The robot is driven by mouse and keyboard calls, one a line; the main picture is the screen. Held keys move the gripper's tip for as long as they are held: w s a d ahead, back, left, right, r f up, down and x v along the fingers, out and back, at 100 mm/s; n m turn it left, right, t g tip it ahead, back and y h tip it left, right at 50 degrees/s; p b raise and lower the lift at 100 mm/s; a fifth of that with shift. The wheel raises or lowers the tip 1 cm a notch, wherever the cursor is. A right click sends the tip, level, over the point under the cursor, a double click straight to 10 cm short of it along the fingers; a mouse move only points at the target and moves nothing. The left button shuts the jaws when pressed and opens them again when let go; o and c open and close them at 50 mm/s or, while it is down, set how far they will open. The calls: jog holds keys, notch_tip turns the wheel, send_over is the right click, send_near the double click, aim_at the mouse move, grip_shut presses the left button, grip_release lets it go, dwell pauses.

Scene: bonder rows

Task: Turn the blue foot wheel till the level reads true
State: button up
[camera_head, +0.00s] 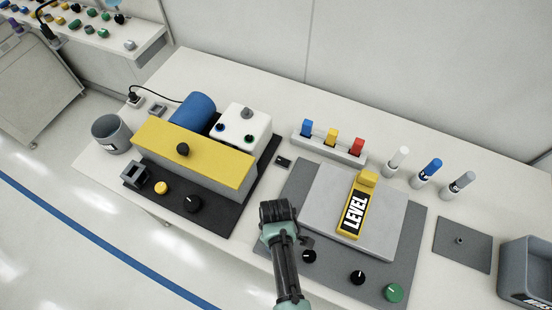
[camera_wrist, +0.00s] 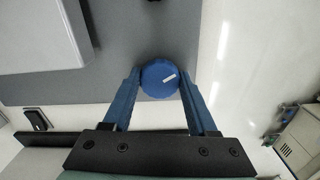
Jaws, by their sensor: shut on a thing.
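The blue foot wheel (camera_wrist: 157,80) shows in the wrist view, with a short white mark on its top right part. My gripper (camera_wrist: 160,88) is shut on it, one blue finger at each side. In the head view my arm hides the wheel and fingertips. The yellow level (camera_head: 357,205), labelled LEVEL, lies on a light grey plate (camera_head: 393,222) above a darker grey base (camera_head: 412,250). I cannot make out the level's reading.
Two black knobs (camera_head: 358,277) and a green knob (camera_head: 394,293) line the base's front edge. A yellow-topped machine (camera_head: 215,158) stands left. A rack (camera_head: 330,147) with coloured blocks and several upright markers (camera_head: 430,170) stand behind. A grey bin (camera_head: 525,275) is at right.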

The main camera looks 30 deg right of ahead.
jog(key=o, duration=1.4)
jog(key=shift+c, duration=0.2)
jog(key=shift+r, duration=0.15)
notch_tip(320, 180, up, 13)
jog(key=shift+b, duration=0.4)
jog(key=shift+w, duration=0.1)
